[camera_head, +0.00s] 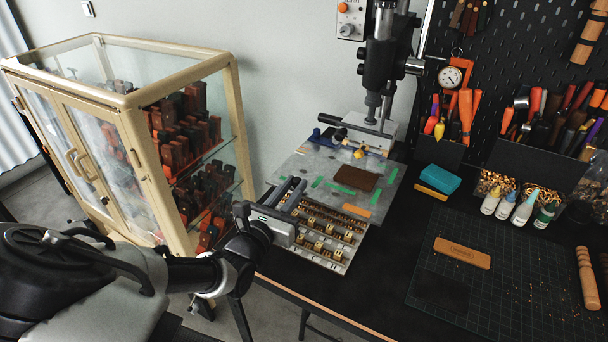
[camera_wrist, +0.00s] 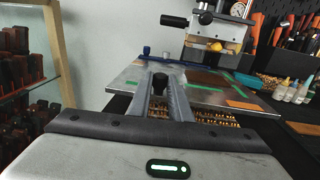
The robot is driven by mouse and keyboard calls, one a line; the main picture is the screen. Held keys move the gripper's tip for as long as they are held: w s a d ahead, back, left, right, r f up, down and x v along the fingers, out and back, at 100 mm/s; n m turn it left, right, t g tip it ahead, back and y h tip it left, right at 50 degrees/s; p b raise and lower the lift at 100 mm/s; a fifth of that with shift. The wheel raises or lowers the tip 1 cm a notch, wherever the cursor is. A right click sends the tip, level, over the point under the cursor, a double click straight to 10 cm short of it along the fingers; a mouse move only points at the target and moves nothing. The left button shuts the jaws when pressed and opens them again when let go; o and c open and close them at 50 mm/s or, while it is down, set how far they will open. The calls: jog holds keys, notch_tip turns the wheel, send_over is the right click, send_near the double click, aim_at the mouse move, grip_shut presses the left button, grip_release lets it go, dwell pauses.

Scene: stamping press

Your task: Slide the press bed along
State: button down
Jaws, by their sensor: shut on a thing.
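The press bed (camera_head: 328,168) is a flat grey metal plate under the stamping press (camera_head: 383,65). Green tape strips, a brown leather piece (camera_head: 357,178) and an orange strip (camera_head: 356,210) lie on it. The bed also shows in the wrist view (camera_wrist: 212,96), ahead of my fingers. My gripper (camera_head: 297,184) is at the bed's near left edge. In the wrist view, my gripper (camera_wrist: 160,80) has its two fingers closed around a black knob (camera_wrist: 160,82) at the bed's edge. The knob's lower part is hidden by the fingers.
A tray of brass type (camera_head: 325,240) sits low beneath the bed's near edge. A glass cabinet (camera_head: 190,130) stands close on the left. Teal and yellow blocks (camera_head: 438,180), glue bottles (camera_head: 506,203) and a cutting mat (camera_head: 540,285) are on the right. Bare black table lies between bed and mat.

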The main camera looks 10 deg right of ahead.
jog(key=shift+r+x, duration=0.15)
jog(key=shift+x, duration=1.25)
jog(key=shift+r+x, duration=0.1)
jog(key=shift+x, duration=1.25)
jog(key=c, duration=1.5)
grip_release()
jog(key=shift+s+d, duration=0.15)
jog(key=shift+c, duration=0.2)
jog(key=shift+f, duration=0.1)
jog(key=shift+s, duration=0.1)
